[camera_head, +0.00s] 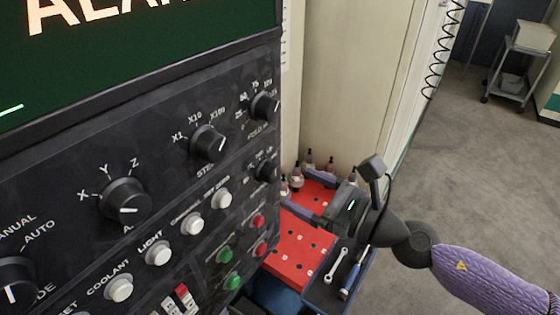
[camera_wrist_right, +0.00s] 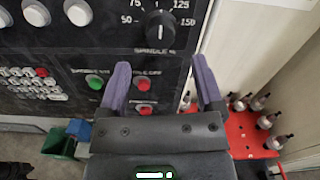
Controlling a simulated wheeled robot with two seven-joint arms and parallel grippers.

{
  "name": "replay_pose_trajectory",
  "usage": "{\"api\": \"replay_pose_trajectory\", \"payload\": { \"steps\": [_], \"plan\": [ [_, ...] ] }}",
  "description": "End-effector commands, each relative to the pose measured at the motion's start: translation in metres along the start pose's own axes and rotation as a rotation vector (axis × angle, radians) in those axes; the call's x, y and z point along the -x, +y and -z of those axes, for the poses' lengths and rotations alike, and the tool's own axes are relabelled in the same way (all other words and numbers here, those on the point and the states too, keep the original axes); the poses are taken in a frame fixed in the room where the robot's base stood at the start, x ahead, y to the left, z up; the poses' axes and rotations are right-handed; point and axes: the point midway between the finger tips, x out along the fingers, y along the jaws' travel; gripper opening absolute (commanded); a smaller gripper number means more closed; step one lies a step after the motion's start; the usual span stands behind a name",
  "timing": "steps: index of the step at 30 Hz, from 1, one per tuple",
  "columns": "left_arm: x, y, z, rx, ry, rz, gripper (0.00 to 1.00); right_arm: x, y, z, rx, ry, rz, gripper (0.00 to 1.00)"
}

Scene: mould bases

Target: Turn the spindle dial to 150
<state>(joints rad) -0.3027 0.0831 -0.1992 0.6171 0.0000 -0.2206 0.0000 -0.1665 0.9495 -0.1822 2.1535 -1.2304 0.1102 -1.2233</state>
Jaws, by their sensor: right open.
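The spindle dial (camera_wrist_right: 160,25) is a round black knob on the dark control panel. In the right wrist view its scale shows 50, 75, 125 and 150, and its white mark appears to point up, between 75 and 125. In the head view the spindle dial (camera_head: 267,171) is at the panel's right edge, where its scale is too small to read well. My right gripper (camera_head: 296,187) is open, to the right of the panel. In the wrist view its two purple fingers (camera_wrist_right: 160,66) are apart and empty, with the dial beyond their tips. My left gripper is not in view.
Other black knobs (camera_head: 125,200) and white, green and red buttons (camera_head: 159,252) cover the panel. A red tray (camera_head: 300,250) with several tool holders stands beyond the right gripper. A wrench (camera_head: 336,266) lies in a dark tray. Open floor lies at the right.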

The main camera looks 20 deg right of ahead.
Motion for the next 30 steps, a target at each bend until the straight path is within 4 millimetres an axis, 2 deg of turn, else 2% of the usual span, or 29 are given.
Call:
{"api": "replay_pose_trajectory", "payload": {
  "steps": [1,3,9,19,30],
  "plan": [
    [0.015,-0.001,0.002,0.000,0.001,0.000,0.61,-0.010,-0.002,-0.010,0.001,-0.005,0.001,0.85],
    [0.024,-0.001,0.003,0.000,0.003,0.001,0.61,-0.024,-0.002,-0.008,-0.001,-0.004,0.002,0.85],
    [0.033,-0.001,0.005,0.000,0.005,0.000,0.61,-0.050,-0.001,-0.003,-0.001,-0.001,0.001,0.85],
    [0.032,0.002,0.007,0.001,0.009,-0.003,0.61,-0.054,0.001,0.000,-0.002,0.001,-0.001,0.83],
    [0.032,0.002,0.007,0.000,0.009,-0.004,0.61,-0.054,0.001,0.000,-0.002,0.001,-0.001,0.05]
  ]
}}
